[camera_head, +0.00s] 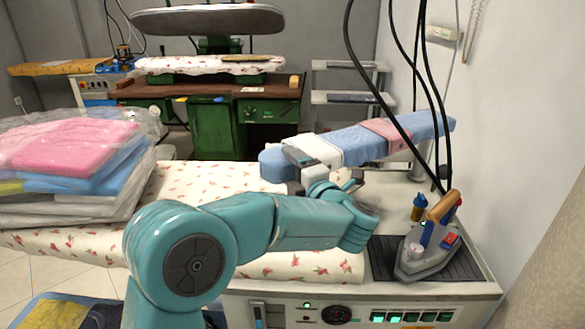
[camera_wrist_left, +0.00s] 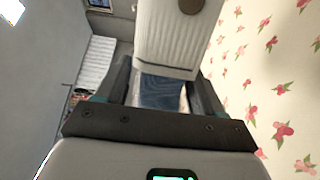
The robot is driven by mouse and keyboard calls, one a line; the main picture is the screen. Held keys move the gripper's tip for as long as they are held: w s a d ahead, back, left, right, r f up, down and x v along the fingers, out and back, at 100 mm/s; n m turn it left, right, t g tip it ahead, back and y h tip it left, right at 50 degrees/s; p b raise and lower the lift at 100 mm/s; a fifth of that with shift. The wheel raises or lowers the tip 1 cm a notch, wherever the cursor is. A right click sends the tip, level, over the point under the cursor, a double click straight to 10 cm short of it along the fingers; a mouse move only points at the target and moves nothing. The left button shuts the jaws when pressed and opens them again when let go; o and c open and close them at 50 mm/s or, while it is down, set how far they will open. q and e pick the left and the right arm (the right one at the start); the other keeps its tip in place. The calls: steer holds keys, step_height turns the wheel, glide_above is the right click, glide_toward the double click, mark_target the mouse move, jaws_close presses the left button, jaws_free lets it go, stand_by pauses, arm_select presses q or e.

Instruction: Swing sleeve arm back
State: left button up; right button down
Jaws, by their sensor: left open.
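The sleeve arm (camera_head: 350,145) is a long narrow blue padded board with a white band (camera_head: 312,150) and a pink band (camera_head: 385,132). It slants over the back right of the floral ironing table (camera_head: 205,185). My left gripper (camera_head: 330,180) is open just below and in front of its near left part, partly hidden by my own arm. In the left wrist view, a white piece with a brown round spot (camera_wrist_left: 175,45) and blue cloth (camera_wrist_left: 160,92) show beyond and between the open fingers. I cannot tell whether the fingers touch them. My right gripper is out of view.
A steam iron (camera_head: 430,240) stands on a dark ribbed mat (camera_head: 382,262) at the right, with black hoses (camera_head: 430,90) hanging above. Bagged folded clothes (camera_head: 75,165) fill the left. A control panel (camera_head: 370,312) is at the front. A green press (camera_head: 205,115) stands behind.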

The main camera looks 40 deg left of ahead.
arm_select(q)
jaws_close()
steer(key=shift+m+t+h, duration=0.5)
steer(key=shift+m+t, duration=0.1)
steer(key=shift+t, duration=0.3)
steer(key=x, duration=0.2)
steer(key=b+x, duration=0.1)
steer(key=x, duration=0.2)
steer(key=shift+s+a, duration=0.25)
steer(key=shift+s, duration=0.05)
steer(key=shift+w+a, duration=0.2)
jaws_free()
steer(key=shift+s+d, duration=0.1)
steer(key=b+v, duration=0.1)
steer(key=v, duration=1.5)
steer(key=shift+s, duration=0.15)
